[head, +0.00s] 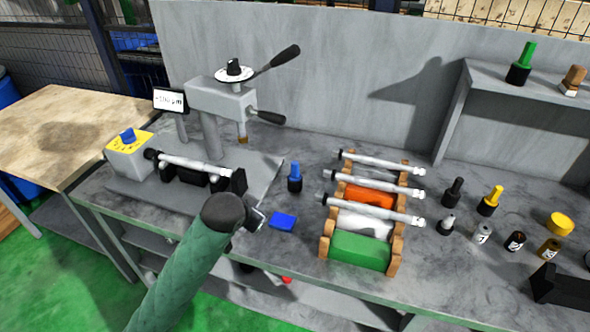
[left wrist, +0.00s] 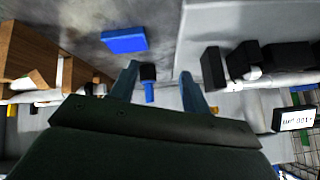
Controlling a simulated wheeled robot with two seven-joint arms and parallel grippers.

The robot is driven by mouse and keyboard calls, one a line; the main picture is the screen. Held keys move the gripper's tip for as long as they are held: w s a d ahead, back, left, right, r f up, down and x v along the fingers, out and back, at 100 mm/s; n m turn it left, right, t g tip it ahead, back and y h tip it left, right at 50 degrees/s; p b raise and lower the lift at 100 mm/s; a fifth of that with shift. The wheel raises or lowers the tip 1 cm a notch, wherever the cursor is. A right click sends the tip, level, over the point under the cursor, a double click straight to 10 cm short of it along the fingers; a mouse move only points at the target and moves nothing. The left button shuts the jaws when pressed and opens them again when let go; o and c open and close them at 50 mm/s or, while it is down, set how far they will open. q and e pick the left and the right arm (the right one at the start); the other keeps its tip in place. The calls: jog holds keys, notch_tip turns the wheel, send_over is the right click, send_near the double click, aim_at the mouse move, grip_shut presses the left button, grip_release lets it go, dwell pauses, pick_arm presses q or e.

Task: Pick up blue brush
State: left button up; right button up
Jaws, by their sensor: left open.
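The blue brush (head: 295,177), a blue handle on a wider black base, stands upright on the grey bench right of the grinder's base plate. My left gripper (head: 256,214) is in front and to the left of it, at the bench's front edge, mostly hidden behind its own arm. In the left wrist view my left gripper (left wrist: 160,80) is open, with two blue-grey fingers apart. The brush (left wrist: 148,80) shows between them, nearer the left finger, farther off and apparently untouched. My right gripper is in neither view.
A blue flat block (head: 284,221) lies in front of the brush. A wooden rack (head: 326,236) with rods and coloured blocks stands to the right. The grinder (head: 222,105) stands behind left. Several small bottles and brushes stand farther right.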

pick_arm(q)
jog(key=w+d+r+m+h+p, duration=0.1)
jog(key=w+d+r+m+p, duration=0.15)
jog(key=w, duration=0.65)
jog(key=h, duration=0.7)
send_near(292, 169)
jog(key=x, duration=0.4)
jog(key=shift+w+d+f+t, duration=0.25)
jog(key=shift+d+t, duration=0.25)
jog(key=shift+d, duration=0.05)
jog(key=shift+w+d+f+p, duration=0.3)
jog(key=shift+w+d+p, duration=0.1)
jog(key=p+x, duration=0.2)
jog(key=x, duration=0.1)
jog(key=shift+w+d+f, duration=0.1)
jog(key=shift+w+f, duration=0.05)
jog(key=shift+f, duration=0.1)
jog(key=shift+w+d+f+p, duration=0.35)
jog(key=shift+w+d+f, duration=0.05)
jog(key=shift+d+f, duration=0.05)
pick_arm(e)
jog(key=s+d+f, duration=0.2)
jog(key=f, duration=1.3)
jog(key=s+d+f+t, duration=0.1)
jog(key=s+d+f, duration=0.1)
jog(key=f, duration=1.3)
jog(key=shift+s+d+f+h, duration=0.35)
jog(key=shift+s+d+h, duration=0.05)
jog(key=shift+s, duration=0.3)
